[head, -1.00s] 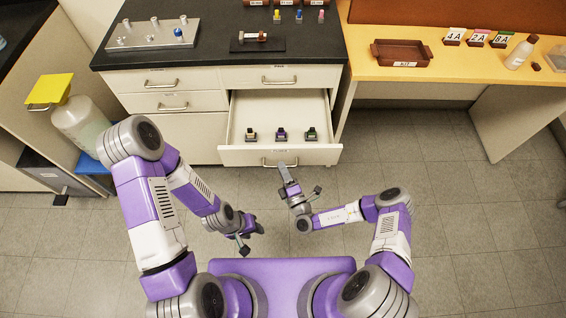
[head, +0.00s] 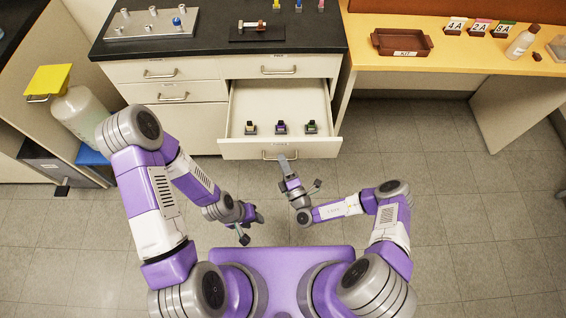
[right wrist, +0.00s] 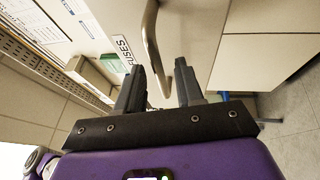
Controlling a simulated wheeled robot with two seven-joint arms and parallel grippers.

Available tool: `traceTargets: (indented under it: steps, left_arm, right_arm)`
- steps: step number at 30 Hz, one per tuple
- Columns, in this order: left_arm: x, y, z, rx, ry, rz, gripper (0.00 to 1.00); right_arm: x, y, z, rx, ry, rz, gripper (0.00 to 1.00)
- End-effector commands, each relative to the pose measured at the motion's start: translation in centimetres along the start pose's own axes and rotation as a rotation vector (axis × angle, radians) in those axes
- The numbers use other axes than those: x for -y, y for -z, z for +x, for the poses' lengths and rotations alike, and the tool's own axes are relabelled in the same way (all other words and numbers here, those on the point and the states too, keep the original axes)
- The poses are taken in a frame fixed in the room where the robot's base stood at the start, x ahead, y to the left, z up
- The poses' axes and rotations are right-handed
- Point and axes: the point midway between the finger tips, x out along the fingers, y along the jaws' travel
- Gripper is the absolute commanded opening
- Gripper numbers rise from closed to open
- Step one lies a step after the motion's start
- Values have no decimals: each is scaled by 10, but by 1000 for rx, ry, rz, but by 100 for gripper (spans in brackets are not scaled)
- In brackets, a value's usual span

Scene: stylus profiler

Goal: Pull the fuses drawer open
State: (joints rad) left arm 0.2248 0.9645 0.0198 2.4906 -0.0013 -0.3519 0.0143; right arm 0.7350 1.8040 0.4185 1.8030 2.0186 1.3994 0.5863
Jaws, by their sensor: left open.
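The fuses drawer (head: 235,105) stands pulled far out of the cabinet, its inside in plain view. Its bar handle (head: 270,155) is on the front panel, and it also shows large in the right wrist view (right wrist: 151,35) beside a "FUSES" label (right wrist: 122,50). My right gripper (head: 285,166) is at the handle. In the right wrist view its two fingers (right wrist: 160,88) are apart, with the handle's bar between them; clear contact cannot be seen. My left gripper (head: 256,217) is open and empty, low over the floor and away from the drawer.
Several small fuse holders (head: 281,128) stand in the drawer. Closed drawers (head: 165,85) are at its left. The black countertop (head: 210,50) carries a metal plate with pegs (head: 150,25). A wooden table (head: 460,60) with a brown tray (head: 380,40) stands at right. The floor in front is clear.

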Motion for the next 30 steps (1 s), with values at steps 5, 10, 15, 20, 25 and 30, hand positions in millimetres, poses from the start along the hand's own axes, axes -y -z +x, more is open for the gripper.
traceTargets:
  steps: [5, 10, 15, 20, 25, 30]
  left_arm:
    - [-1, 0, -2, 0, 0, 0, 43]
    - [-3, 0, -7, 0, 0, 0, 43]
    - [-4, 0, -10, 0, 0, 0, 43]
    - [-4, 0, -11, 0, 0, 0, 43]
    - [-4, 0, -10, 0, 0, 0, 43]
    - [-4, 0, -10, 0, 0, 0, 43]
  right_arm:
    - [0, 0, -11, 1, 3, 1, 37]
    - [0, 0, -40, 1, 4, 3, 37]
    - [0, 0, -64, 1, 2, 1, 37]
    - [0, 0, -75, 1, 0, 0, 37]
    - [0, 0, -76, 0, -1, 0, 37]
    - [0, 0, -76, 0, 0, 0, 37]
